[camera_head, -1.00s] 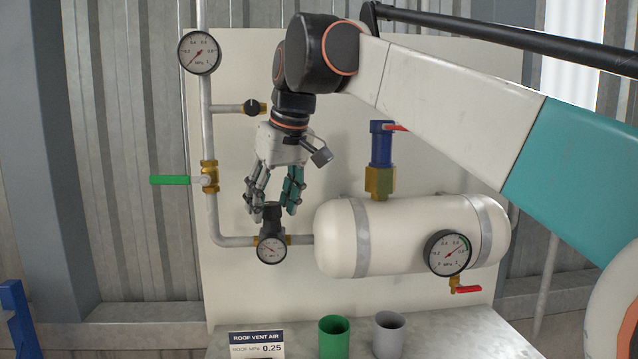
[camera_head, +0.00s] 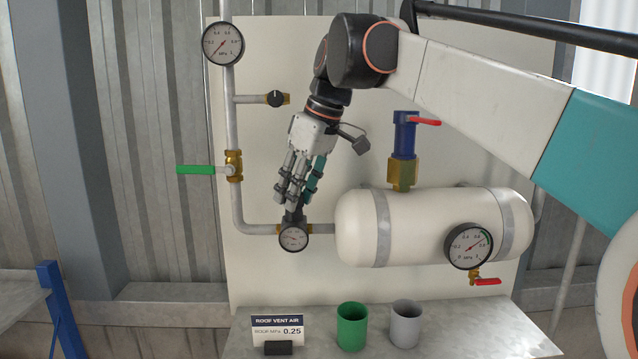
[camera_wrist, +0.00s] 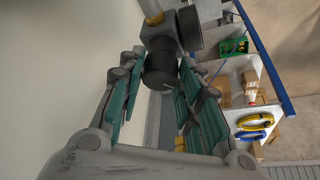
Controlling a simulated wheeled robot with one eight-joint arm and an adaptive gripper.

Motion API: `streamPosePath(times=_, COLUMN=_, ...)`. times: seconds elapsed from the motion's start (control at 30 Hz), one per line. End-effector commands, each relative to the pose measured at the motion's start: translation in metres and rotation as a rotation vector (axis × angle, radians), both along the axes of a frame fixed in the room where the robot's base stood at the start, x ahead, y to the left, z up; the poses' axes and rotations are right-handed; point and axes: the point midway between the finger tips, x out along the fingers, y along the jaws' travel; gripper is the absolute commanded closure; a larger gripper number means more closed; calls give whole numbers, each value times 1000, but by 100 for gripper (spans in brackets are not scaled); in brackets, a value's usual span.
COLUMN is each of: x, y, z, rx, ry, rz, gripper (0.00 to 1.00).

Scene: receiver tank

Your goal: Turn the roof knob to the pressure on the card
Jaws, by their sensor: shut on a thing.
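The roof knob (camera_head: 293,216) is a black knob on top of a small regulator in the pipe left of the tank. The regulator's small round gauge (camera_head: 293,238) faces me; its reading is too small to tell. My gripper (camera_head: 296,198) comes down tilted from above and is shut on the knob. In the wrist view the black knob (camera_wrist: 160,70) sits between the teal-padded fingers of my gripper (camera_wrist: 160,85). The card (camera_head: 278,329) stands on the bench and reads "ROOF VENT AIR", roof MPa 0.25.
A white tank (camera_head: 400,225) with its own gauge (camera_head: 468,246) stands right of the knob. A larger gauge (camera_head: 223,44), a green-handled valve (camera_head: 234,167) and a black-knobbed valve (camera_head: 276,99) are on the left pipe. Green (camera_head: 352,326) and grey (camera_head: 405,323) cups stand on the bench.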

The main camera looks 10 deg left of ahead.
Motion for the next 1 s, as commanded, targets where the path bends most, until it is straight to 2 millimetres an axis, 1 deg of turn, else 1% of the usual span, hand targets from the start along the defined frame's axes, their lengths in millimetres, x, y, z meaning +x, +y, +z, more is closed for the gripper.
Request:
streamPosePath(times=0.13, x=1, y=-1, z=1, rx=1, ry=-2, rz=50, gripper=92)
streamPosePath(times=0.43, x=1, y=0, z=0, rx=1, ry=-2, rz=56, gripper=92)
streamPosePath(times=0.47, x=1, y=0, z=0, rx=1, ry=-2, rz=56, gripper=64)
streamPosePath(times=0.5, x=1, y=0, z=0, rx=1, ry=-2, rz=56, gripper=54)
streamPosePath(times=0.53, x=1, y=0, z=0, rx=2, ry=-2, rz=55, gripper=48)
streamPosePath(times=0.87, x=1, y=0, z=0, rx=2, ry=-2, rz=55, gripper=48)
streamPosePath(times=1.0, x=0, y=-3, z=8, rx=2, ry=-1, rz=54, gripper=48)
